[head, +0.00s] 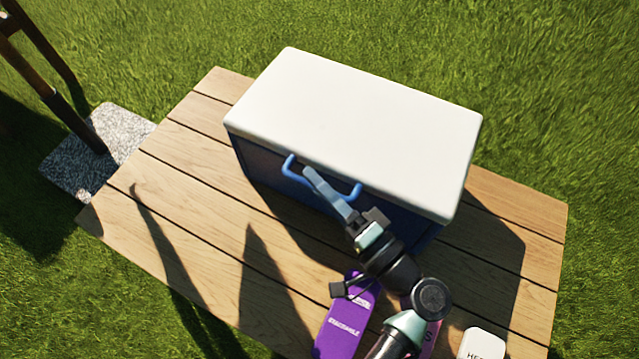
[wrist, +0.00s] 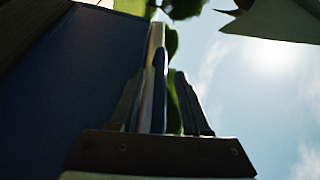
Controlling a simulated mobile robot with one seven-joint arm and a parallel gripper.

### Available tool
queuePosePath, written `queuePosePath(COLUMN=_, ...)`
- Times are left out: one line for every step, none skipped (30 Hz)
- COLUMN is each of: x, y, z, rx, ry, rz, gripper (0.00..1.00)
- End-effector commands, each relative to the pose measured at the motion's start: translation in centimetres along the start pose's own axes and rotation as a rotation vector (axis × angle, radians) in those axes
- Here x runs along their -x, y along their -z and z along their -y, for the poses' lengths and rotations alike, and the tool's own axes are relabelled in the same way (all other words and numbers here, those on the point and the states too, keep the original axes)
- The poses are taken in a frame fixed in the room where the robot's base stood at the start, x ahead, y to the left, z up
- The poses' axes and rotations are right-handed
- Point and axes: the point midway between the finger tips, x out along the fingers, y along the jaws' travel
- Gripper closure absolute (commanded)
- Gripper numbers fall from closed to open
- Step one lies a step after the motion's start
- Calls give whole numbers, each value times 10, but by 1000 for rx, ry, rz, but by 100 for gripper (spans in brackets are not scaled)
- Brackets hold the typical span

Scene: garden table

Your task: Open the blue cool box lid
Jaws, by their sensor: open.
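The cool box has a dark blue body (head: 262,168) and a white lid (head: 355,125), and stands on the wooden table. The lid lies flat and closed on it. A blue bar handle (head: 356,190) sticks out from the lid's front edge. My gripper (head: 312,178) is at the handle, with its fingers reaching over the bar's middle. In the wrist view, my gripper (wrist: 160,100) has its two fingers apart, and a blue and pale strip, seemingly the handle, shows between them. The blue body (wrist: 75,85) fills the left. Whether the fingers touch the handle is unclear.
On the table (head: 180,215), a purple package (head: 343,325) and a white item (head: 482,345) lie near the front, partly cut off or behind my arm. A stone slab (head: 75,165) is on the grass at left. The table's left part is clear.

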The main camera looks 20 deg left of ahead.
Motion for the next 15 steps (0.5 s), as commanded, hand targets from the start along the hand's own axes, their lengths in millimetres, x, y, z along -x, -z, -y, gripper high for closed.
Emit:
queuePosePath(x=0, y=0, z=0, rx=0, ry=0, rz=0, gripper=53)
queuePosePath(x=0, y=0, z=0, rx=0, ry=0, rz=0, gripper=53)
queuePosePath(x=0, y=0, z=0, rx=0, ry=0, rz=0, gripper=53)
queuePosePath(x=0, y=0, z=0, rx=0, ry=0, rz=0, gripper=53)
queuePosePath(x=0, y=0, z=0, rx=0, ry=0, rz=0, gripper=53)
queuePosePath(x=0, y=0, z=0, rx=0, ry=0, rz=0, gripper=56)
queuePosePath(x=0, y=0, z=0, rx=0, ry=0, rz=0, gripper=62)
queuePosePath(x=0, y=0, z=0, rx=0, ry=0, rz=0, gripper=67)
queuePosePath(x=0, y=0, z=0, rx=0, ry=0, rz=0, gripper=74)
queuePosePath(x=0, y=0, z=0, rx=0, ry=0, rz=0, gripper=80)
queuePosePath(x=0, y=0, z=0, rx=0, ry=0, rz=0, gripper=85)
queuePosePath(x=0, y=0, z=0, rx=0, ry=0, rz=0, gripper=92)
queuePosePath(x=0, y=0, z=0, rx=0, ry=0, rz=0, gripper=98)
queuePosePath(x=0, y=0, z=0, rx=0, ry=0, rz=0, gripper=100)
queuePosePath(x=0, y=0, z=0, rx=0, ry=0, rz=0, gripper=100)
